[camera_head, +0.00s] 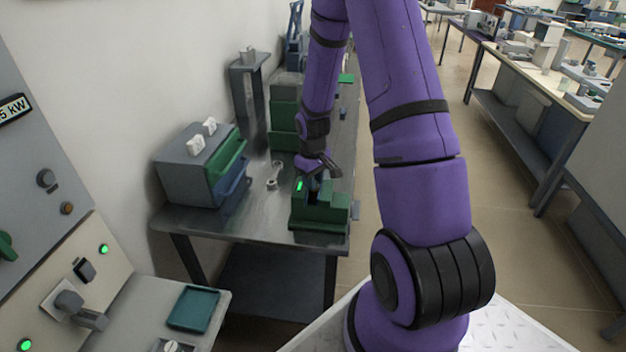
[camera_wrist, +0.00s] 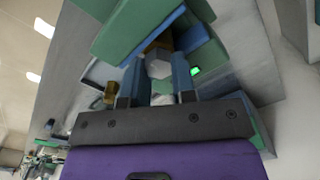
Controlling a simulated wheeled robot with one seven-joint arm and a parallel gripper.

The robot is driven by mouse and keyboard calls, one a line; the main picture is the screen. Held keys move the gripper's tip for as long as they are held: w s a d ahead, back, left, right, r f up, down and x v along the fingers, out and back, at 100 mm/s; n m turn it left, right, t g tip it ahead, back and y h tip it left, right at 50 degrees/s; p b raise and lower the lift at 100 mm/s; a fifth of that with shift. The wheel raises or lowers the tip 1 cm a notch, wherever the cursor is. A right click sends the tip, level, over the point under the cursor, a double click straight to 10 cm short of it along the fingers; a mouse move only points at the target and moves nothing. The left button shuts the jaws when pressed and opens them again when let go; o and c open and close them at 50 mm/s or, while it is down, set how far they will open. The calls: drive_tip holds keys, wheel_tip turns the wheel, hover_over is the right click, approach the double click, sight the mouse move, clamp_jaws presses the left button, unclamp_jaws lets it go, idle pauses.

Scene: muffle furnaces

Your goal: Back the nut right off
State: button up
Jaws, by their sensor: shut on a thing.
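A pale grey hex nut (camera_wrist: 159,68) shows in the wrist view between the two blue fingers of my gripper (camera_wrist: 160,78), which is shut on it. A brown part shows just beyond the nut, and any thread is hidden. The nut sits at a green and blue fixture (camera_wrist: 135,28). In the head view the same green fixture (camera_head: 322,210) stands at the front right of the bench, and my gripper (camera_head: 316,183) reaches down to it from above. The nut cannot be made out there.
A small lamp (camera_head: 299,185) glows green on the fixture. A spanner (camera_head: 274,176) lies to its left on the metal bench (camera_head: 220,220). A grey box with green and blue drawers (camera_head: 200,165) stands further left. Green boxes (camera_head: 285,118) stand behind. A teal tray (camera_head: 194,308) lies at the front left.

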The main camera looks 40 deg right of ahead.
idle(0.3)
drive_tip(key=o, duration=0.9)
drive_tip(key=shift+o, duration=0.2)
wheel_tip(320, 180, up, 11)
drive_tip(key=shift+f, duration=0.1)
idle(0.4)
